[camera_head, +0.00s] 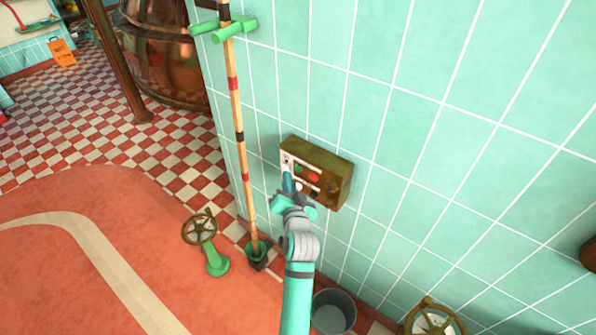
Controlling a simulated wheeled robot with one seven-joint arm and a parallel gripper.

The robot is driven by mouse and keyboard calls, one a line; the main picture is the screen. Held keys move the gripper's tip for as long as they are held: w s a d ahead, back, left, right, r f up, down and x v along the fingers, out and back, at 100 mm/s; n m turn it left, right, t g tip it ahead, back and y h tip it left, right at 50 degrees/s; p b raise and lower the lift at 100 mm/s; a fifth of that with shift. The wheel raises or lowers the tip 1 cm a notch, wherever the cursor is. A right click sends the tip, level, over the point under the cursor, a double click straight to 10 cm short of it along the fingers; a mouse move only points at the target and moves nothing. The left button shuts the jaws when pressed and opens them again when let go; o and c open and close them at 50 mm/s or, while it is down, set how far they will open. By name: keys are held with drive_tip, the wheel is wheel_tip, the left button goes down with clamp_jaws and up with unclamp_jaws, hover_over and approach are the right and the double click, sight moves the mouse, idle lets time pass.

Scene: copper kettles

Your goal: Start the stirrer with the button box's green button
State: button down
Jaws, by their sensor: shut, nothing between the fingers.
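The button box (320,156) is a brass-coloured box fixed to the tiled wall, right of the striped pole. Its face carries pale strips, a red button (314,177) and a dark round knob or button (331,187). My gripper (287,180) is shut and empty, at the end of my teal and grey arm. Its fingertips overlap the left part of the box's face; I cannot tell whether they touch it. A copper kettle (165,60) stands at the back left. No stirrer can be made out.
A handwheel on a green stand (216,262), a grey bucket (333,312) and a brass wheel (432,318) are low down. The red floor at left is clear.

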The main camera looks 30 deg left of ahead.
drive_tip(key=shift+w+d, duration=0.25)
drive_tip(key=shift+d, duration=0.15)
drive_tip(key=shift+w, duration=0.65)
idle(0.6)
